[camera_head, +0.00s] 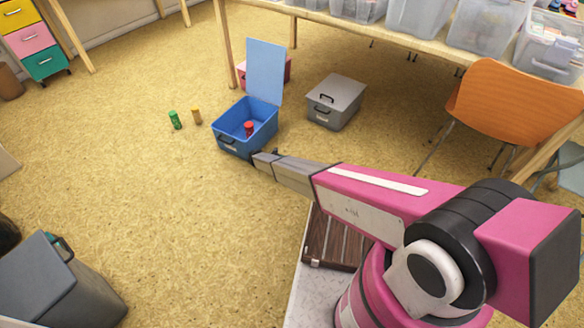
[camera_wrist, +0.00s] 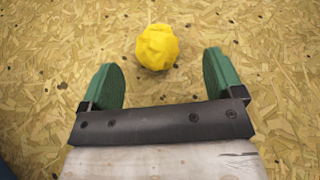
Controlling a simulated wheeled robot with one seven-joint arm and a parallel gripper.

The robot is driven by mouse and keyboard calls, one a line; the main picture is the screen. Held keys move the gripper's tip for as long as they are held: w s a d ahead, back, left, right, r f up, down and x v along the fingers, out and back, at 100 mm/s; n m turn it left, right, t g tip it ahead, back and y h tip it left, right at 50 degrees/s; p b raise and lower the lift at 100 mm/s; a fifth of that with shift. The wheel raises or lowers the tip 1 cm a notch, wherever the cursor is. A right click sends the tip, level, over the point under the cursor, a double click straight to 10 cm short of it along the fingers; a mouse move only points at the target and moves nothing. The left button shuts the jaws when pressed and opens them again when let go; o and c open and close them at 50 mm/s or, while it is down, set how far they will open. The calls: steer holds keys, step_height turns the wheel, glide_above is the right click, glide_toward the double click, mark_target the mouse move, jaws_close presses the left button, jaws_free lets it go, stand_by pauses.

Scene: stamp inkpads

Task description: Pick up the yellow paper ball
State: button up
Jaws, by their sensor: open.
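The yellow paper ball (camera_wrist: 157,47) shows in the wrist view, crumpled and round, on the speckled floor. My gripper (camera_wrist: 160,75) is open, with its two green fingers (camera_wrist: 101,86) spread apart and nothing between them. The ball lies a little beyond the fingertips, roughly centred between them and slightly toward the left finger. In the head view the ball does not show; my arm reaches out toward the blue box, and the gripper's fingers cannot be made out there.
An open blue box (camera_head: 229,142) with a red jar (camera_head: 249,128) inside stands near my arm's end. A grey lidded box (camera_head: 336,102) stands to its right. An orange chair (camera_head: 515,105) is at right. The left floor is mostly clear.

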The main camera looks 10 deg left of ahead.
steer(key=x, duration=0.6)
steer(key=shift+w+d+f, duration=0.15)
steer(key=shift+w, duration=0.1)
steer(key=c, duration=1)
